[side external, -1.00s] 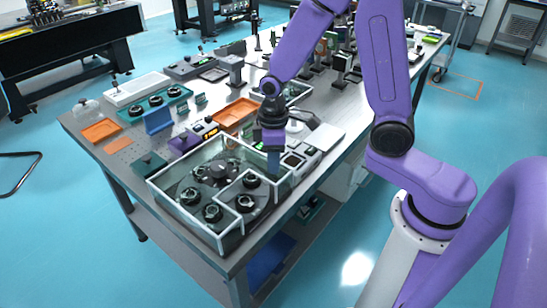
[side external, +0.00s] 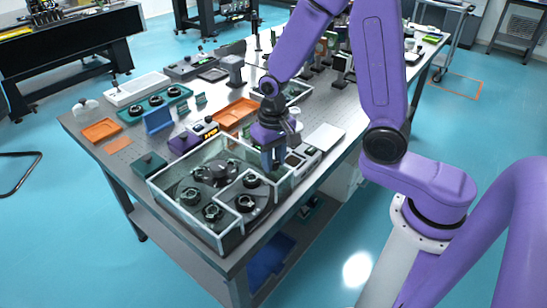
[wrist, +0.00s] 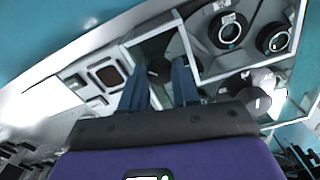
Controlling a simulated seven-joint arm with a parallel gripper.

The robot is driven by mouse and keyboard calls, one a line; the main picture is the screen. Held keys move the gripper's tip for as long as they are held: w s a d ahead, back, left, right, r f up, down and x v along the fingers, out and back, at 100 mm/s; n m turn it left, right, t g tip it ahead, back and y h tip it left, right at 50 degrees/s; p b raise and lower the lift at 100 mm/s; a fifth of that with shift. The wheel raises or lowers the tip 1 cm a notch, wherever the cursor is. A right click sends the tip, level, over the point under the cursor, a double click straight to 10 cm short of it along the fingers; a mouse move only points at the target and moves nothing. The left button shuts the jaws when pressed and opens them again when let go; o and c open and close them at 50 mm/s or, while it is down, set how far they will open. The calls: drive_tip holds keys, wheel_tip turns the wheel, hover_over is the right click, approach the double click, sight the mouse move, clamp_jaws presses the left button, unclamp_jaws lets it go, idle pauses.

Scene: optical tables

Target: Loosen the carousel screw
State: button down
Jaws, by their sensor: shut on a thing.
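The carousel (side external: 222,190), a dark disc carrying several round black mounts, sits in a clear-walled box (side external: 180,208) with pale edges at the table's front corner. It shows partly at the upper right of the wrist view (wrist: 213,55). I cannot make out its screw. My gripper (side external: 276,165) points down at the box's back right corner. In the wrist view its two blue-grey fingers (wrist: 160,68) stand a little apart, beside a pale box edge. They are shut on a small dark thing (wrist: 157,73), which is too small and shadowed to name.
A small device with square buttons (wrist: 102,75) stands close beside the box. A white plate (side external: 325,137), a purple block (side external: 184,143) and an orange tray (side external: 235,113) lie behind it. The table is crowded; the front edge is close to the box.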

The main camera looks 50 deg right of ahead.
sight(274, 162)
drive_tip(key=shift+m, duration=1)
drive_tip(key=c, duration=0.8)
unclamp_jaws()
wheel_tip(274, 162, up, 18)
drive_tip(key=shift+f, duration=0.25)
